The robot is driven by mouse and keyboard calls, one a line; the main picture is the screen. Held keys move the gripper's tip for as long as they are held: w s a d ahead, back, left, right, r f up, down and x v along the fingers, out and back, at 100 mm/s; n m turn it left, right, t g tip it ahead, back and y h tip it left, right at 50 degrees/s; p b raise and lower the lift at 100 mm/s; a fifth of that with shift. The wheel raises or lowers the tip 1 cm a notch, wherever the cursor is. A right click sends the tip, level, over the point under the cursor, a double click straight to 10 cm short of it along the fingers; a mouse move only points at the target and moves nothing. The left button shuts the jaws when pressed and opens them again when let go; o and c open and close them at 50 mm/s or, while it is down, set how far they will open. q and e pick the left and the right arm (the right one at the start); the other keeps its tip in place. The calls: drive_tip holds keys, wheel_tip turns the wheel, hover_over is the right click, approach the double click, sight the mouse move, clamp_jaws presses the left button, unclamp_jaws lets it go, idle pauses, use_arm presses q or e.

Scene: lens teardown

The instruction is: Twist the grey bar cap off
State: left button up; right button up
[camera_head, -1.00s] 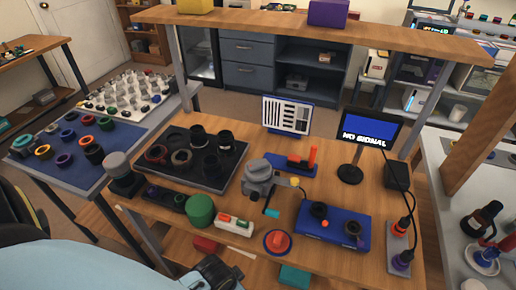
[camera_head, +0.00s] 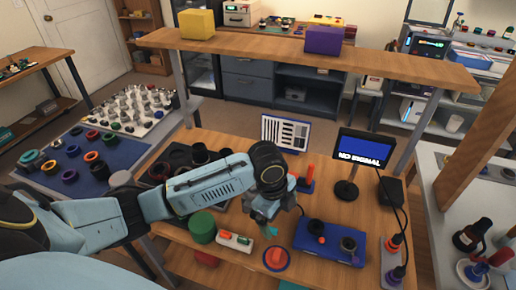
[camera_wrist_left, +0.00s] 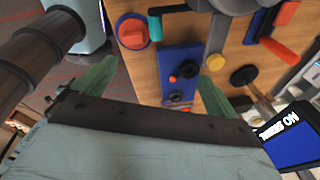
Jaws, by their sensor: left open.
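I cannot make out the grey bar cap for certain. The grey clamp-like device in the middle of the bench is mostly hidden behind my left arm in the head view; a grey edge of it (camera_wrist_left: 235,5) shows at the top of the left wrist view. My right gripper is not in view.
A red button on a blue disc (camera_head: 277,258), a green cylinder (camera_head: 202,227) and a white block with coloured buttons (camera_head: 235,240) lie close in front. A small monitor (camera_head: 365,150) stands behind right. An overhead shelf (camera_head: 270,49) crosses the bench.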

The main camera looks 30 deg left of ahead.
use_arm(q)
drive_tip(key=w+a+r+m+g+y, duration=0.15)
drive_tip(key=w+a+r+m, duration=0.4)
drive_tip(key=a+r, duration=0.55)
drive_tip(key=f, duration=1.1)
drive_tip(key=shift+w+d+f+p, duration=0.25)
drive_tip(key=shift+d+f+p, duration=0.05)
drive_tip(key=shift+f+p, duration=0.05)
drive_tip(key=shift+f, duration=0.45)
drive_tip(key=c, duration=1.1)
drive_tip(key=shift+o, duration=0.2)
drive_tip(key=shift+r+n+p, duration=0.15)
drive_tip(key=shift+n+p, duration=0.4)
drive_tip(key=shift+p, duration=0.1)
drive_tip(key=shift+n+p, duration=0.5)
drive_tip(key=shift+n, duration=0.1)
